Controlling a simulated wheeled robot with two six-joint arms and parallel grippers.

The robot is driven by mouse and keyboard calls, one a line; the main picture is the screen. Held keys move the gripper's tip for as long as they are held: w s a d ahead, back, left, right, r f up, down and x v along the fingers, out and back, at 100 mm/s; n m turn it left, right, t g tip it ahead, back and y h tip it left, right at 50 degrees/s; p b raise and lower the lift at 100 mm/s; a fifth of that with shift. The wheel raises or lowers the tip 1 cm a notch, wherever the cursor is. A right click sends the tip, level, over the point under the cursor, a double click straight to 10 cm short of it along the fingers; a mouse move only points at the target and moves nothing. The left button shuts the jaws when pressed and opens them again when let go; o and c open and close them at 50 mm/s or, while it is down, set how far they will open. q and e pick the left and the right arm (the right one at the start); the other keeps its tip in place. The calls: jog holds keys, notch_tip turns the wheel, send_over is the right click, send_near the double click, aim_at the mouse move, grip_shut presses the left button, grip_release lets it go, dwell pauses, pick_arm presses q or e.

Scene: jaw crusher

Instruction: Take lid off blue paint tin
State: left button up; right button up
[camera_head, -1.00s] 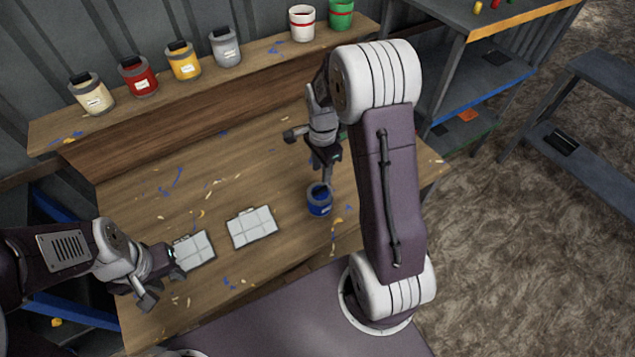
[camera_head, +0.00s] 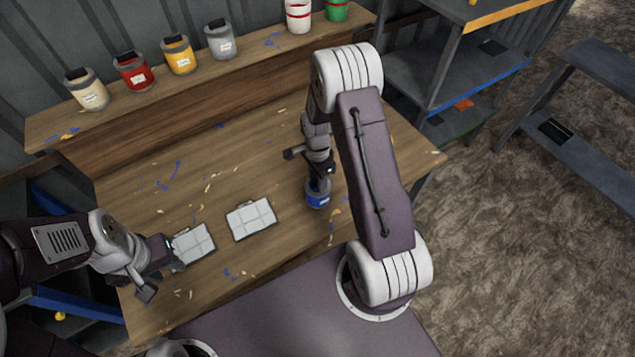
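My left gripper (camera_head: 176,257) is low at the bench's left front, beside the left tray (camera_head: 195,244). Its fingers look apart with nothing between them.
The second tray (camera_head: 251,219) lies between the left tray and the blue tin. Cream (camera_head: 90,95), red (camera_head: 134,76), yellow (camera_head: 179,60) and grey (camera_head: 221,45) tins stand on the raised back shelf, with white (camera_head: 298,16) and green ones further right. Paint flecks dot the bench.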

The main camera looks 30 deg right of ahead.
jog(key=shift+s, duration=0.15)
grip_shut()
jog(key=shift+r, duration=0.15)
jog(key=shift+r, duration=0.35)
notch_tip(320, 180, up, 3)
jog(key=shift+f+b, duration=0.1)
jog(key=shift+b, duration=0.3)
jog(key=s+d+r+b, duration=0.1)
jog(key=s+d+r, duration=0.1)
jog(key=d+r, duration=0.5)
jog(key=d, duration=0.4)
jog(key=shift+s+d+r, duration=0.2)
jog(key=shift+s, duration=0.15)
